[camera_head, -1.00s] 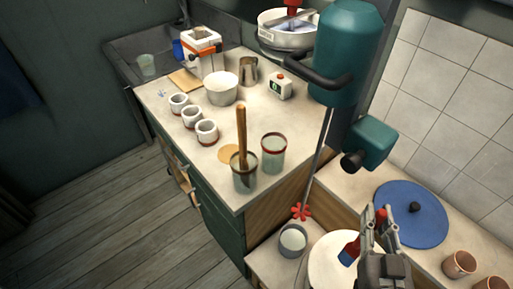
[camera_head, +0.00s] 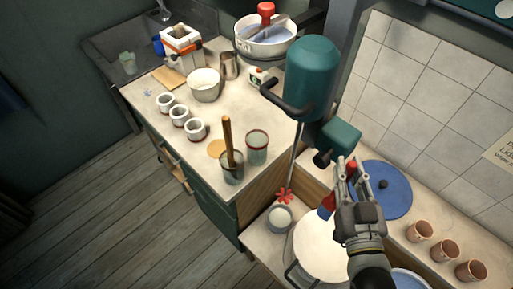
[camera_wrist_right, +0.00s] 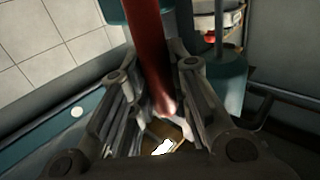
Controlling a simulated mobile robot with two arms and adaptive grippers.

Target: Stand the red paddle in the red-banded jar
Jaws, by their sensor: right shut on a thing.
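The red paddle (camera_head: 328,200) is held in my right gripper (camera_head: 349,166), above the back of the white bucket; a blue part shows at its lower end. In the right wrist view its red length (camera_wrist_right: 150,50) runs between the two fingers (camera_wrist_right: 152,105). My right gripper is shut on it. The red-banded jar (camera_head: 257,150) stands upright on the counter near its front right corner, left of and apart from the gripper. It is clear, and nothing is seen standing in it. My left gripper is not in view.
A dark-rimmed jar (camera_head: 231,172) with a wooden stick (camera_head: 227,135) stands beside the red-banded jar. The teal mixer (camera_head: 312,78) and its thin shaft (camera_head: 296,155) stand between jar and gripper. A white bucket (camera_head: 318,250) and blue lid (camera_head: 385,190) lie near the gripper.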

